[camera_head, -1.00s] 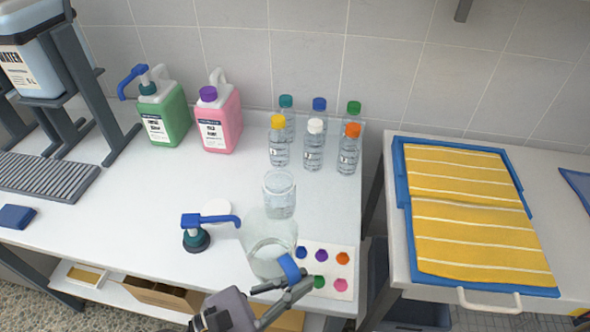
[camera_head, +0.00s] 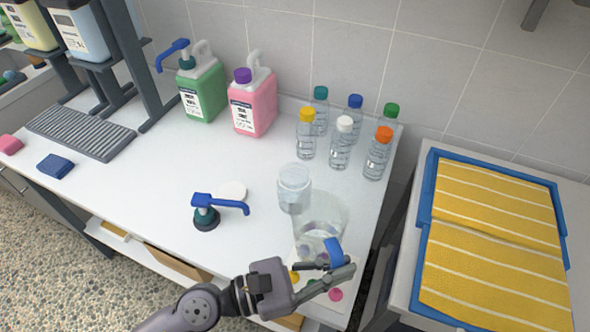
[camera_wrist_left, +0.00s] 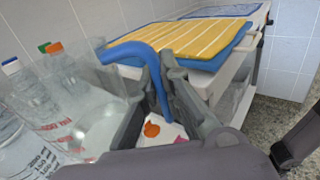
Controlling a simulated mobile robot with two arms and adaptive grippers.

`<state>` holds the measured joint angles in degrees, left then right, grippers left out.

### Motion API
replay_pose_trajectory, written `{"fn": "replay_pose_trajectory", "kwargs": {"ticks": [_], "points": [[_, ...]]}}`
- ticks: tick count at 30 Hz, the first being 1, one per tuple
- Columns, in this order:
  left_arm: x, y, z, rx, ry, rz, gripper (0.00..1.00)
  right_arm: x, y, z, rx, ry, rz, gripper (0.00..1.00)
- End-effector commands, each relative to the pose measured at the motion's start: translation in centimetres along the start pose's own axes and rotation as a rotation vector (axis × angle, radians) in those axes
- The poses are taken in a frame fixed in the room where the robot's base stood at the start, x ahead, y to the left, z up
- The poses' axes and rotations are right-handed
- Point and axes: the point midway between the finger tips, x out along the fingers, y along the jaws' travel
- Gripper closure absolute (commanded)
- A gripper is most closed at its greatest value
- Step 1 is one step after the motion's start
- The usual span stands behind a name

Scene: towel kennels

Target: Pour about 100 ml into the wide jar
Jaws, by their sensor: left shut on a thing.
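A clear wide jar (camera_head: 294,190) stands on the white table, left of the bottles; no liquid level can be made out in it. My left gripper (camera_head: 335,272) is shut on the blue handle (camera_head: 335,252) of a clear jug (camera_head: 318,234), just in front of the jar. The jug also shows in the left wrist view (camera_wrist_left: 88,115), with red marks on its wall. How much it holds and whether it tilts are hard to tell. In that view a clear vessel with dark marks (camera_wrist_left: 25,150) stands at lower left.
Several capped water bottles (camera_head: 340,150) stand behind the jar. A blue pump head (camera_head: 205,212) and a white lid (camera_head: 233,191) lie left of it. A card with coloured spots (camera_head: 335,302) is under the gripper. The table's right edge is close to the jug.

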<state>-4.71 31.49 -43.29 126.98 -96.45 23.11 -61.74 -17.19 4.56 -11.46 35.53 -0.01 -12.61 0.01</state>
Motion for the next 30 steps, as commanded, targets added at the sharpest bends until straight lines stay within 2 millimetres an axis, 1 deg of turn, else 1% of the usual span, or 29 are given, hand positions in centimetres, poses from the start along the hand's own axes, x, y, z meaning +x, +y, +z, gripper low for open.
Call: {"fn": "replay_pose_trajectory", "kwargs": {"ticks": [1,7,9,14,15,17,22,24,30], "points": [[0.0,0.2,0.5,-0.017,-0.002,0.000,1.00,-0.4,0.0,0.0,0.000,0.000,0.000,0.15],[0.0,0.8,1.3,-0.128,-0.003,-0.004,1.00,-1.6,0.0,-0.1,0.000,0.000,0.000,0.15],[-0.1,1.3,2.5,-0.173,-0.004,-0.003,1.00,-2.8,0.0,-0.2,0.000,0.000,0.000,0.15],[-0.1,2.1,4.0,-0.279,-0.006,-0.006,1.00,-4.5,0.1,-0.4,0.000,0.000,0.000,0.15],[-0.1,2.4,4.2,-0.305,-0.007,-0.005,1.00,-4.8,0.1,-0.4,0.000,0.000,0.000,0.15],[-0.1,2.9,4.0,-0.344,-0.008,-0.005,1.00,-4.6,0.1,-0.5,0.000,0.000,0.000,0.15],[-0.2,4.2,4.7,-0.454,-0.010,-0.006,1.00,-5.6,0.1,-0.5,0.000,0.000,0.000,0.15],[-0.2,4.8,5.8,-0.498,-0.011,-0.007,1.00,-6.8,0.1,-0.6,0.000,0.000,0.000,0.15],[-0.2,6.2,7.6,-0.630,-0.013,-0.009,1.00,-8.9,0.1,-0.8,0.000,0.000,0.000,0.15]]}}
